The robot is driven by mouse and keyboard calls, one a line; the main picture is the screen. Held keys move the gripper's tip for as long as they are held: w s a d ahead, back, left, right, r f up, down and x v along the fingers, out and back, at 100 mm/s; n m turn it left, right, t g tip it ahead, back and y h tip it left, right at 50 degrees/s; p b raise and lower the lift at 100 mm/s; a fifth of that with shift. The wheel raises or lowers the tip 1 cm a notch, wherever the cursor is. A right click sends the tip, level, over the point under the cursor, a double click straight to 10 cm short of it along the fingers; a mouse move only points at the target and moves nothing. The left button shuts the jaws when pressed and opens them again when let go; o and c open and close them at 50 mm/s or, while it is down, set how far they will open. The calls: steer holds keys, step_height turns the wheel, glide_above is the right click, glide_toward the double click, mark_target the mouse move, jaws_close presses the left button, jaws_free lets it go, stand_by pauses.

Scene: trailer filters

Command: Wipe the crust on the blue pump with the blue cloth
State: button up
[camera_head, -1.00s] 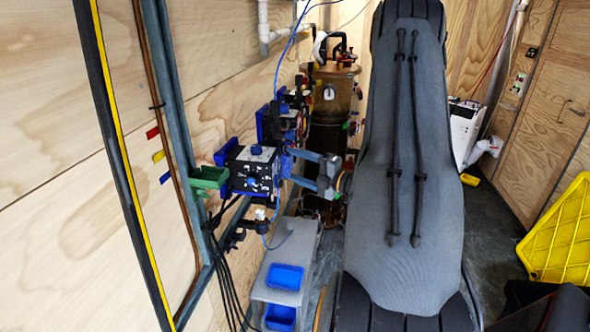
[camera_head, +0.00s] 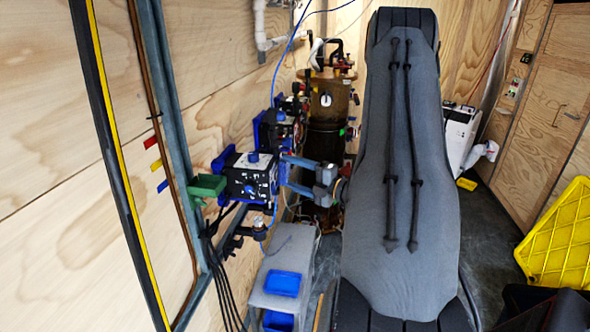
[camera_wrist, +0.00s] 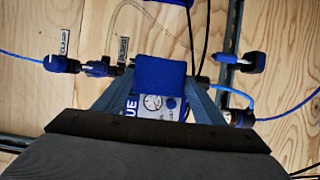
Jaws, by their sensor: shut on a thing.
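My gripper (camera_wrist: 160,88) is shut on the blue cloth (camera_wrist: 160,72), a square pad between the two grey fingertips. In the head view, my gripper (camera_head: 284,172) is at the right side of the blue pump (camera_head: 250,178), a box with a white and black face, knobs and blue ends. In the wrist view, the pump's white panel with a round dial (camera_wrist: 152,103) shows between the fingers, partly covered by the cloth. I cannot tell whether the cloth touches the pump. I cannot make out any crust.
A green holder (camera_head: 207,186) sits left of the pump. Another blue-ended unit (camera_head: 268,128) and a brown cylinder (camera_head: 328,105) stand behind. Cables hang below the pump. Blue trays (camera_head: 282,283) are on a grey stand.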

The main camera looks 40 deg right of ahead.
steer(key=shift+s+a, duration=0.35)
steer(key=shift+a, duration=0.45)
steer(key=shift+c, duration=0.3)
steer(key=shift+s+d+p, duration=0.6)
steer(key=shift+s+d, duration=1.5)
steer(key=shift+s, duration=0.15)
steer(key=shift+s+d+p, duration=0.35)
steer(key=shift+s+d, duration=0.6)
steer(key=shift+s, duration=0.15)
